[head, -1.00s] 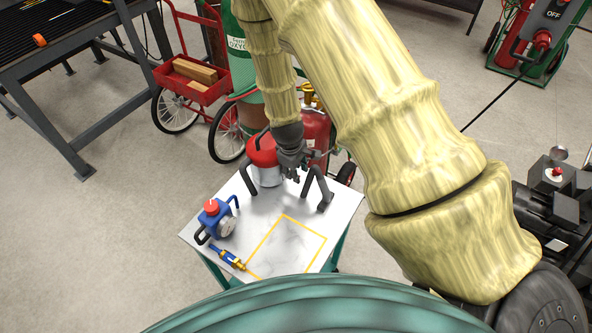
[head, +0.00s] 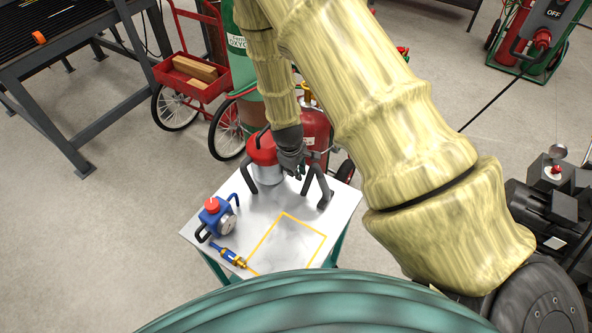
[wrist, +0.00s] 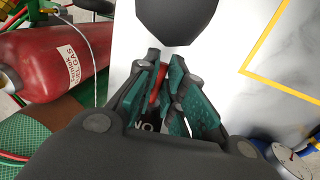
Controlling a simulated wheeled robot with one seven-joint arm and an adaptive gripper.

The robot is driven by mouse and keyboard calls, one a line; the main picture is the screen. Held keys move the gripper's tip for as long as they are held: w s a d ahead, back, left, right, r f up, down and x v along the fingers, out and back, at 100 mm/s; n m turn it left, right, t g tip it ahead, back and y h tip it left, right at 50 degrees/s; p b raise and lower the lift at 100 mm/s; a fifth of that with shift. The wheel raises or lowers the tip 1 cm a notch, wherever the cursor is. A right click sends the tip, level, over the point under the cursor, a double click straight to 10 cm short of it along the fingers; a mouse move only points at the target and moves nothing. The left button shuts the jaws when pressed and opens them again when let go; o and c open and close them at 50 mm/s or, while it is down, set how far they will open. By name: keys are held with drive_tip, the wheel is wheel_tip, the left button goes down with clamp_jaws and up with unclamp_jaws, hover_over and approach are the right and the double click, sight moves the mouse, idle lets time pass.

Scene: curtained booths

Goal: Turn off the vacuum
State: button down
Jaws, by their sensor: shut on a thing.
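A canister with a red top and grey body (head: 268,172) stands at the table's back; I take it as the vacuum, but no label confirms this. My gripper (head: 293,172) is beside its right side, pointing down. In the wrist view the teal fingers of my gripper (wrist: 168,95) are closed around a small red part (wrist: 155,93), mostly hidden between them. A black plate (wrist: 148,127) with white letters, seemingly ON seen inverted, shows just below the fingers. Which body the red part belongs to is hidden.
A blue device with a red knob (head: 212,215) and a blue-yellow tool (head: 228,254) lie at the left. The yellow-outlined square (head: 285,243) is empty. A red cylinder (wrist: 62,62) is close behind the table.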

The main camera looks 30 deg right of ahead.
drive_tip(key=shift+f, duration=0.1)
drive_tip(key=shift+s+d+f+t+y+b, duration=0.1)
drive_tip(key=shift+f+t+y+b, duration=0.25)
drive_tip(key=shift+t+b, duration=0.45)
drive_tip(key=shift+d+f+t+y+b, duration=0.15)
drive_tip(key=shift+t+y+b, duration=0.25)
drive_tip(key=shift+b, duration=0.8)
drive_tip(key=shift+a+f+b, duration=0.1)
drive_tip(key=shift+b, duration=0.3)
drive_tip(key=shift+t+y, duration=0.25)
drive_tip(key=shift+t, duration=0.05)
drive_tip(key=c, duration=1.5)
unclamp_jaws()
drive_tip(key=shift+s, duration=0.1)
drive_tip(key=shift+v, duration=6.05)
